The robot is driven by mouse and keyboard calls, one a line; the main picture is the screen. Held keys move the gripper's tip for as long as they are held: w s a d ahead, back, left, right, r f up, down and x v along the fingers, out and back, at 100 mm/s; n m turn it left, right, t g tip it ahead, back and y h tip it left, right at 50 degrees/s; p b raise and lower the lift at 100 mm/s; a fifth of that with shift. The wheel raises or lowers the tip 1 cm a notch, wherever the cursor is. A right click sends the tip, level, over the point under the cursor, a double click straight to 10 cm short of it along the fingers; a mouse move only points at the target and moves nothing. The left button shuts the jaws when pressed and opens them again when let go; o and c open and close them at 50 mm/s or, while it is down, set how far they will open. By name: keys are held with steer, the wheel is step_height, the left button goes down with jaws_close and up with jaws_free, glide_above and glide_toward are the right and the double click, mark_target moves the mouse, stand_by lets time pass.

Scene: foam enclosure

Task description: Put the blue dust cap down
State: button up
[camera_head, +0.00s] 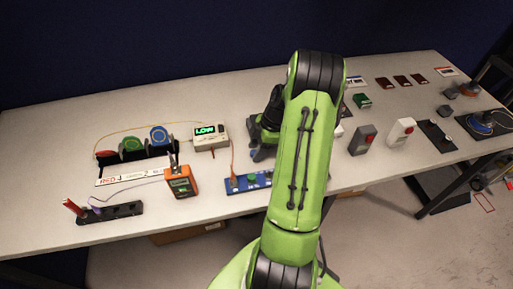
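My green and black arm reaches over the white table. Its wrist and gripper end (262,140) are low over the middle of the table, partly hidden behind my forearm. The fingers are too small and dark to show whether they are open or shut. A small blue patch (253,153) shows at the gripper's lower end. It may be the blue dust cap, but I cannot tell whether it is held or lies on the table. A blue strip (237,185) with an orange and a green part on it lies just in front of the gripper, its right end hidden by my arm.
A meter reading "LOW" (210,136) and an orange device (181,181) stand left of my gripper. A black rack (137,153) holds round coloured pieces. A black strip (110,214) lies front left. Grey (363,140) and white (401,132) boxes stand right. The back left table is clear.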

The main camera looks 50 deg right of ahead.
steer(key=shift+r, duration=0.25)
steer(key=p+v, duration=0.2)
steer(key=v, duration=1)
steer(key=w+a+r+m+h, duration=0.1)
steer(key=w+a+r, duration=0.1)
steer(key=a+r, duration=0.35)
steer(key=a+r+m+h, duration=0.25)
steer(key=a+r, duration=0.25)
steer(key=a, duration=0.7)
steer(key=s+a+r+m+t, duration=0.2)
steer(key=s+a+m, duration=0.5)
steer(key=s+a, duration=0.5)
steer(key=shift+s+a+r+m+t, duration=0.3)
steer(key=shift+s+m+t, duration=0.05)
steer(key=shift+s+t, duration=0.25)
